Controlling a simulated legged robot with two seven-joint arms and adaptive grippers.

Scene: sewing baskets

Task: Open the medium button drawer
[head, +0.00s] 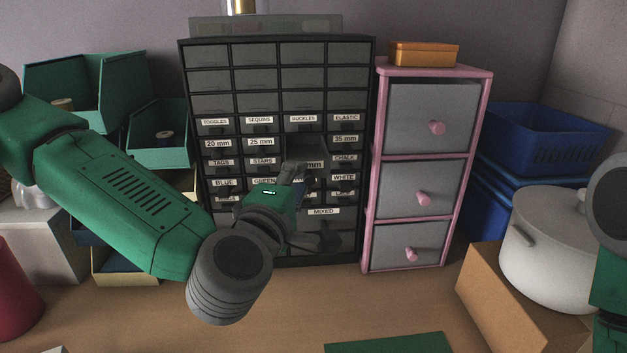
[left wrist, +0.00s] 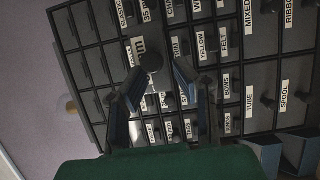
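A dark cabinet (head: 280,41) of small labelled drawers stands at the back; it fills much of the left wrist view (left wrist: 85,40). In its third column, a drawer (head: 306,149) sticks out beyond its neighbours. Its label ends in "mm"; the rest is hidden behind my left gripper (head: 300,180). No label reading "medium" or "button" is legible. In the left wrist view my left gripper (left wrist: 160,72) has its fingers apart, with a round dark knob (left wrist: 150,62) near the tips, closer to the left finger. I cannot tell if they touch. My right gripper is out of view.
A pink-framed chest (head: 425,160) with pink knobs stands right of the cabinet, an orange box (head: 424,54) on top. Blue baskets (head: 545,135), a white pot (head: 550,250) and a cardboard box (head: 515,300) are at right. Green bins (head: 160,150) stand left. The front table is mostly clear.

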